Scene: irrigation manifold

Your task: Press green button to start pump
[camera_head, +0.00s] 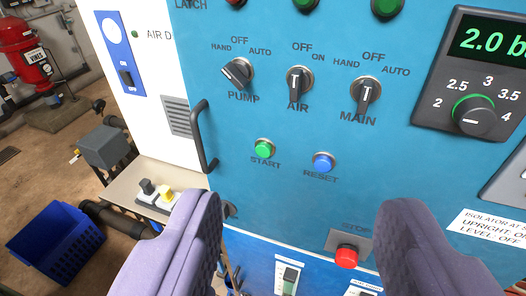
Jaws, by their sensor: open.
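The green START button (265,148) sits on the blue control panel (230,110), above its START label. It is left of the blue RESET button (323,161). My gripper (305,225) is open and empty, with its two purple-grey fingers wide apart at the bottom of the view. The fingers are in front of the panel's lower part. The green button shows above and between them, and nothing covers it. The PUMP selector (238,73) above it points to the upper left, toward HAND.
AIR (299,83) and MAIN (367,95) selectors and a pressure dial (474,115) sit higher up. A red STOP button (346,256) is low between the fingers. A dark door handle (204,137) sticks out left of START. A blue crate (55,243) stands on the floor at left.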

